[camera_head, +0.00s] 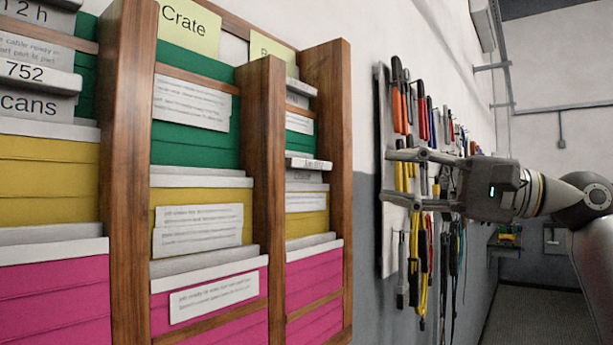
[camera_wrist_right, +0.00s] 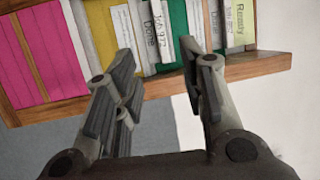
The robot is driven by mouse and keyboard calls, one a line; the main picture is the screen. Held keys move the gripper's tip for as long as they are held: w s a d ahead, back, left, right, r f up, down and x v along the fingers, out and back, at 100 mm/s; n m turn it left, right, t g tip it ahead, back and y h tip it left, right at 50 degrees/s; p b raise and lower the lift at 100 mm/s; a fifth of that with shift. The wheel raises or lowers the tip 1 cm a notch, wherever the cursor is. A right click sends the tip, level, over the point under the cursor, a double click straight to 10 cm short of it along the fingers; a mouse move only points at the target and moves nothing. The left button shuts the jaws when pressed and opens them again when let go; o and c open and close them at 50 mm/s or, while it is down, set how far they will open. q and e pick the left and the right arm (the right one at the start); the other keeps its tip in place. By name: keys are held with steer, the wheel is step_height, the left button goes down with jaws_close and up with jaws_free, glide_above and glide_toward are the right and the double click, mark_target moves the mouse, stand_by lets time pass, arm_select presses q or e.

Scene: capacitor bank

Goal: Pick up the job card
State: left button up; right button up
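A job card is in the right column of a wall rack. In the head view its grey top edge (camera_head: 309,164) juts from the slot above the yellow folders. In the right wrist view the card (camera_wrist_right: 160,35) reads "Job" and "Done" and appears between the fingertips. My right gripper (camera_head: 388,176) is open and empty, to the right of the rack and apart from it. In the right wrist view the fingers (camera_wrist_right: 166,64) are spread, with nothing between them. My left gripper is not in view.
The wooden rack (camera_head: 130,180) holds green, yellow and pink folders with other paper cards; its uprights stand beside the card slots. A tool board (camera_head: 395,240) with hanging pliers and screwdrivers is on the wall behind my right gripper. Floor (camera_head: 540,315) shows at the right.

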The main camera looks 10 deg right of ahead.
mark_target(319, 166)
steer(key=p+x, duration=0.1)
steer(key=x, duration=0.2)
steer(key=p+x, duration=0.2)
steer(key=x, duration=0.1)
steer(key=p+x, duration=0.1)
steer(key=x, duration=0.3)
steer(key=shift+w+d+r, duration=0.2)
steer(key=shift+w+r, duration=0.05)
steer(key=shift+w+a, duration=0.1)
steer(key=shift+a, duration=0.25)
steer(key=shift+d, duration=0.15)
steer(key=shift+c, duration=0.4)
steer(key=shift+f, duration=0.1)
jaws_close()
